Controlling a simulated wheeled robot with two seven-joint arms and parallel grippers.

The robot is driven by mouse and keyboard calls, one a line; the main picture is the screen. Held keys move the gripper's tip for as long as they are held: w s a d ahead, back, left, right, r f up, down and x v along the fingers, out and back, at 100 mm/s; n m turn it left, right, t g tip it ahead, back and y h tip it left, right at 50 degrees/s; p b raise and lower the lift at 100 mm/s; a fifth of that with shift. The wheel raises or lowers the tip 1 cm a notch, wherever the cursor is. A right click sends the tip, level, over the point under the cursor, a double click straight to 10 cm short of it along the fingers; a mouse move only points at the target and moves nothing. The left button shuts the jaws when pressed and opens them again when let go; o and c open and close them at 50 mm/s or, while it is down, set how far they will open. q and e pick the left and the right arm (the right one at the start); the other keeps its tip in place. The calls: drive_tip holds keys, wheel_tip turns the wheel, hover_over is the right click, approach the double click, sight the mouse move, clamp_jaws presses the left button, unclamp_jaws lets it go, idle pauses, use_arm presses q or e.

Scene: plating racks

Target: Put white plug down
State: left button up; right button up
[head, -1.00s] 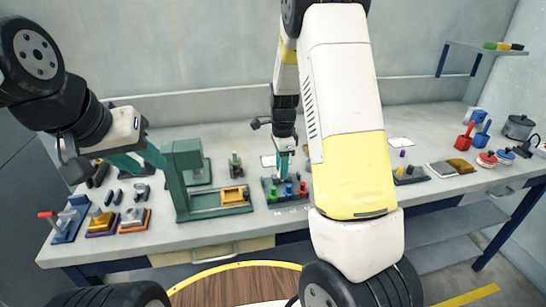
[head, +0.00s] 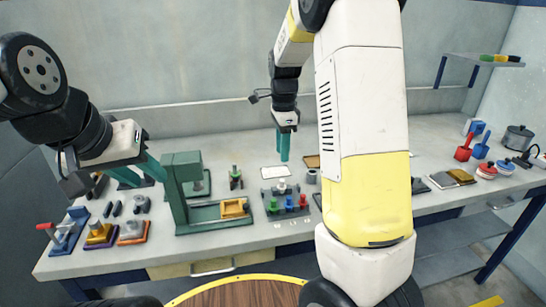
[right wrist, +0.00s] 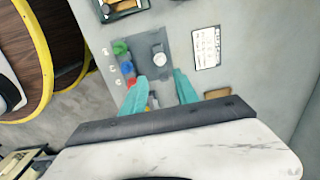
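The right wrist view shows the white plug (right wrist: 159,60) from above, clear of the fingers. My right gripper (head: 284,158) is above and behind the rack, teal fingers pointing down. Its fingertips (right wrist: 160,81) are apart with no plug held between them. My left gripper (head: 142,170) is at the left, beside the green press stand; its fingers look spread and empty.
A green stand (head: 182,200) with a yellow block (head: 234,208) is left of the rack. A white card (head: 274,172) lies behind the rack and a grey cylinder (head: 312,177) at its back right. My right arm hides part of the table to the right.

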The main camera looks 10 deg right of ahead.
drive_tip(key=s+r+n+t+y, duration=0.2)
drive_tip(key=s+r+n+t, duration=0.1)
drive_tip(key=s+r+n, duration=0.65)
drive_tip(key=s+a+r+n+t, duration=0.2)
drive_tip(key=s+n, duration=0.6)
drive_tip(key=s, duration=0.6)
drive_tip(key=shift+s+r+n+t, duration=0.2)
drive_tip(key=shift+s+n+t, duration=0.15)
drive_tip(key=shift+t, duration=0.15)
